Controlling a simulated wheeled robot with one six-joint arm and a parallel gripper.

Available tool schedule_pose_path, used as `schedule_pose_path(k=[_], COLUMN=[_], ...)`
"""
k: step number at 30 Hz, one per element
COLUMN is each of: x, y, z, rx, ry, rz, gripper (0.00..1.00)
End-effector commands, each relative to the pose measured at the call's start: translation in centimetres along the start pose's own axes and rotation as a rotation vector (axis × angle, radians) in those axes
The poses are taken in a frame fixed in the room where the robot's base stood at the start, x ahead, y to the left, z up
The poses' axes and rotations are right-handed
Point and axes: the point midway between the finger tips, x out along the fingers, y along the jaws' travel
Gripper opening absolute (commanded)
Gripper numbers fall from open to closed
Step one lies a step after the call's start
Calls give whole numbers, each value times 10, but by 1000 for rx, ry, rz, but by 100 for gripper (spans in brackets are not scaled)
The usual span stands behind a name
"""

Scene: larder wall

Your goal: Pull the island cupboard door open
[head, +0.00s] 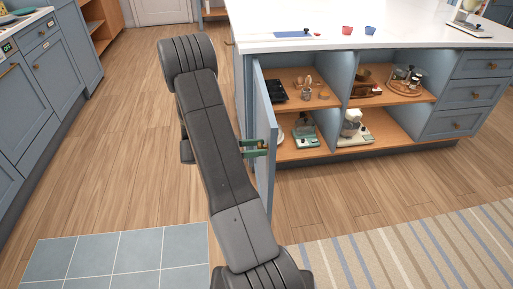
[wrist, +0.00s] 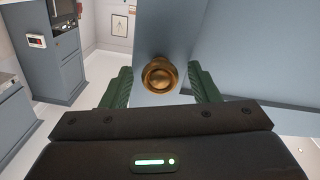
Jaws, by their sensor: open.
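The island cupboard door (head: 265,130) is blue-grey and stands swung out from the island, seen nearly edge-on in the head view. It also fills the upper middle of the wrist view (wrist: 185,30). Its round brass knob (wrist: 158,75) sits between the two green fingers of my gripper (wrist: 160,88). The fingers are apart, with a gap visible on each side of the knob. In the head view my gripper (head: 255,148) is at the door's outer face, and my arm hides part of the floor behind it.
The island's open shelves (head: 338,104) hold scales, a mixer, a tray and small jars. The white worktop (head: 420,38) carries a blue mat and small cups. Drawers (head: 470,95) are at the right. A striped rug (head: 410,250) lies in front; wood floor is clear to the left.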

Motion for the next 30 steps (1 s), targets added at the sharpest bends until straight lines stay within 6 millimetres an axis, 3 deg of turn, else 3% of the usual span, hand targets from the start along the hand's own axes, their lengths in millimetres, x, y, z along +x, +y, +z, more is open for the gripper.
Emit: schedule_pose_path(k=[8,24,30], x=[-7,-116,-135], y=[0,0,0], z=[0,0,0], rx=[0,1,0], ry=[0,0,0], rz=[-2,-4,-1], gripper=[55,55,55])
